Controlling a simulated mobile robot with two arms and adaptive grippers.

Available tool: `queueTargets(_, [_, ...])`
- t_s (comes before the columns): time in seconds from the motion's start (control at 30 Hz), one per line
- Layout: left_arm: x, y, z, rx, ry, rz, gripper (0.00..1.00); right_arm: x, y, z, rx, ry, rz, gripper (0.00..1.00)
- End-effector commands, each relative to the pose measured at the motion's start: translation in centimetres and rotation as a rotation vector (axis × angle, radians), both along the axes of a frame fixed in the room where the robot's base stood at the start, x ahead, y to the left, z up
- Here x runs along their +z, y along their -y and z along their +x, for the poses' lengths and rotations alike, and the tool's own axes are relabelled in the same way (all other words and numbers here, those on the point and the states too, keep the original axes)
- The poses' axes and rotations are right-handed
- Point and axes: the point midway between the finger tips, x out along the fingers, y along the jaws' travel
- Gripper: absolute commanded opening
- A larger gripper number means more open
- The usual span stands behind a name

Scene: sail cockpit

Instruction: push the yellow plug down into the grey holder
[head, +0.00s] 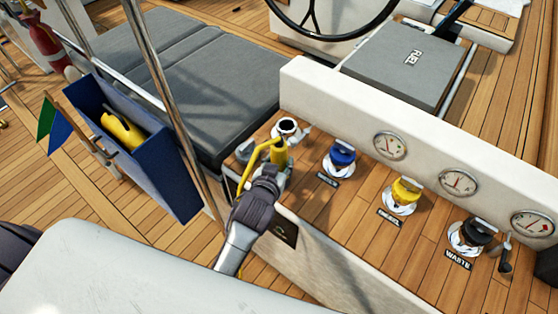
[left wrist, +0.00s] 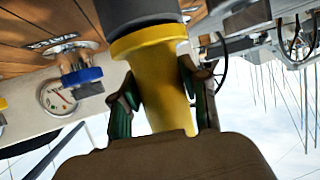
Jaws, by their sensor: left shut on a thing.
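In the left wrist view the yellow plug (left wrist: 160,80) fills the middle between the fingers. A dark grey cylinder (left wrist: 140,14), which looks like the grey holder, meets the plug's wide end. I cannot tell how deep the plug sits in it. My left gripper (head: 272,172) is shut on the plug's body; its green-edged fingers (left wrist: 160,98) press on both sides. My right gripper is not in view.
A white fitting with a dark opening (head: 286,127) stands just behind the plug. Blue (head: 342,155), yellow (head: 405,192) and black (head: 471,234) capped fittings line the console to the right. A metal rail (head: 170,110) and a blue bin (head: 165,175) stand left.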

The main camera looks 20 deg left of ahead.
Motion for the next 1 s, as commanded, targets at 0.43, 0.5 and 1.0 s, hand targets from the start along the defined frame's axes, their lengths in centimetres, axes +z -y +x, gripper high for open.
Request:
queueTargets(0.43, [-0.6, 0.0, 0.0, 0.000, 0.002, 0.000, 0.55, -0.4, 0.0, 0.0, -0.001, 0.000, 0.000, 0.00])
queueTargets(0.5, [-0.6, 0.0, 0.0, 0.000, 0.002, 0.000, 0.55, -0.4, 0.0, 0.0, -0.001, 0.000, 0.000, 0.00])
queueTargets(1.0, [0.4, 0.1, -2.1, 0.001, -0.002, 0.000, 0.55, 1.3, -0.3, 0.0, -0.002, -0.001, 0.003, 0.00])
